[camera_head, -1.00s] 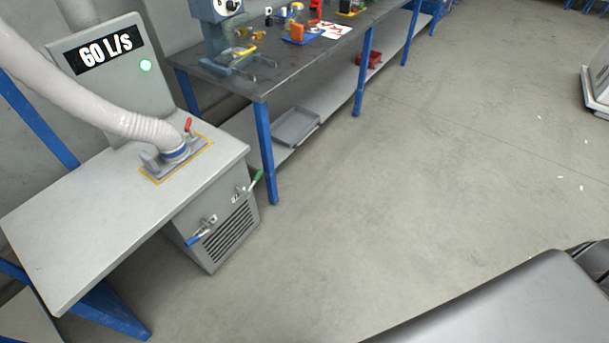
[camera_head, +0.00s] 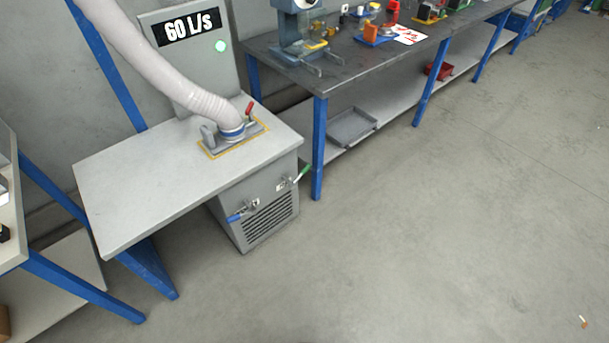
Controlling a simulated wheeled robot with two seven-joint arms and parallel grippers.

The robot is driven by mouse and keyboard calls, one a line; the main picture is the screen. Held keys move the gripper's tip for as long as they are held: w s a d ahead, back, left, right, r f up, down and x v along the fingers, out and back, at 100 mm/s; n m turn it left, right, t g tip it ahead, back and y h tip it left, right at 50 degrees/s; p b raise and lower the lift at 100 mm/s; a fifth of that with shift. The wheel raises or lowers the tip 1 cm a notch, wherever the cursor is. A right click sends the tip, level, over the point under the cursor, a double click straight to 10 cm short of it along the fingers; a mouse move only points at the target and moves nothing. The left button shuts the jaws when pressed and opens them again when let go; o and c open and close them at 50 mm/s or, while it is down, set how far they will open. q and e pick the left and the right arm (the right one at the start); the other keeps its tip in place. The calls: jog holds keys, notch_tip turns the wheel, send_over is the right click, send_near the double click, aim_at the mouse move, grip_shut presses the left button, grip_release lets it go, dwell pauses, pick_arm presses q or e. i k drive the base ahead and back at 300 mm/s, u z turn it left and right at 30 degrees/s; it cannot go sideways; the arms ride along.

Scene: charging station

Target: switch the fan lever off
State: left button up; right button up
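The charging station has a grey box (camera_head: 236,238) with a vented front under a light table top (camera_head: 150,180). A blue-handled lever (camera_head: 238,217) and a green-handled lever (camera_head: 301,174) stick out from the box front. A red-handled lever (camera_head: 250,108) stands beside the hose fitting (camera_head: 232,137) on top. I cannot tell which of these is the fan lever. The panel behind has a display (camera_head: 189,27) reading 60 L/s and a lit green light (camera_head: 221,46). Neither of my grippers is in view.
A dark workbench (camera_head: 350,65) with blue legs, tools and small parts stands at the back right. A grey tray (camera_head: 352,126) sits on its lower shelf. Another table (camera_head: 12,235) is at the left edge.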

aim_at(292, 184)
jog(key=z, duration=0.5)
jog(key=k, duration=0.6)
jog(key=z, duration=1)
jog(key=i, duration=0.95)
jog(key=u, duration=0.55)
jog(key=i, duration=0.6)
jog(key=u, duration=0.45)
